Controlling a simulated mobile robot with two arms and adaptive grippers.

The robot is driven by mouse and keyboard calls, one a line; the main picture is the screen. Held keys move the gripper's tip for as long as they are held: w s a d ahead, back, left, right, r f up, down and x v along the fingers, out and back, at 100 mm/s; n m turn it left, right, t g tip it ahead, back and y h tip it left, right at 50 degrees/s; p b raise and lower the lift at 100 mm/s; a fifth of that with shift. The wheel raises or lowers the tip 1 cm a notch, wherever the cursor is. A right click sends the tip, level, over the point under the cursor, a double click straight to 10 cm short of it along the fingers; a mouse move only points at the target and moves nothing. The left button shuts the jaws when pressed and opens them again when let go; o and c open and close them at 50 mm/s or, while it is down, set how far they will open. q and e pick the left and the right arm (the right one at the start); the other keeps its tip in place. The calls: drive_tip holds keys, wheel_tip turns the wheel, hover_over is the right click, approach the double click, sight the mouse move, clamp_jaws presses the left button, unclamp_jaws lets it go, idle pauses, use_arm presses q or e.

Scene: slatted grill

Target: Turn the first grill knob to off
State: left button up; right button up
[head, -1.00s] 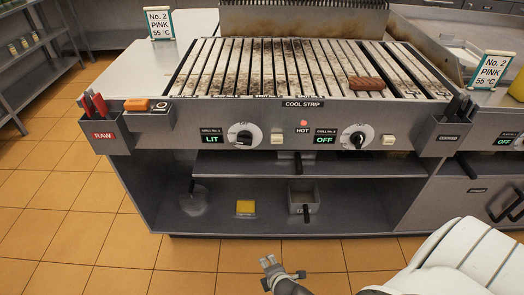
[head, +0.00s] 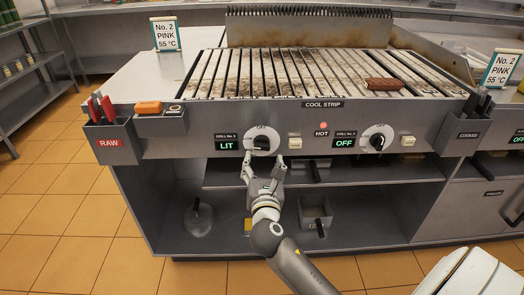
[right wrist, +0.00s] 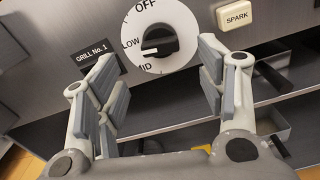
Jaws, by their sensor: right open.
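The first grill knob (head: 262,141) is a black grip on a white dial, on the front panel beside the display (head: 227,145) reading LIT. In the right wrist view the knob (right wrist: 158,42) has its white mark pointing left, near LOW and MID; OFF is at the dial's top. My right gripper (head: 264,161) is open just below the dial. In the right wrist view its fingers (right wrist: 158,78) stand apart to the left and right below the knob, with nothing between them. Contact is not visible. My left gripper is not in view.
A SPARK button (right wrist: 237,15) sits right of the dial. The second knob (head: 377,139) is further right, beside a display reading OFF. A red indicator (head: 323,125) glows by HOT. A brown patty (head: 384,84) lies on the slats. A shelf (head: 330,172) juts out below the panel.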

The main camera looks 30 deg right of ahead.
sight(262, 148)
drive_tip(key=x, duration=0.6)
drive_tip(key=shift+b, duration=0.3)
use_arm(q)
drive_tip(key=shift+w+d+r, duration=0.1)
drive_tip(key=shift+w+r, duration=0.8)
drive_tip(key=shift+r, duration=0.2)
use_arm(e)
drive_tip(key=shift+w+d, duration=0.35)
drive_tip(key=shift+w, duration=0.25)
drive_tip(key=shift+f, duration=0.1)
drive_tip(key=c, duration=1)
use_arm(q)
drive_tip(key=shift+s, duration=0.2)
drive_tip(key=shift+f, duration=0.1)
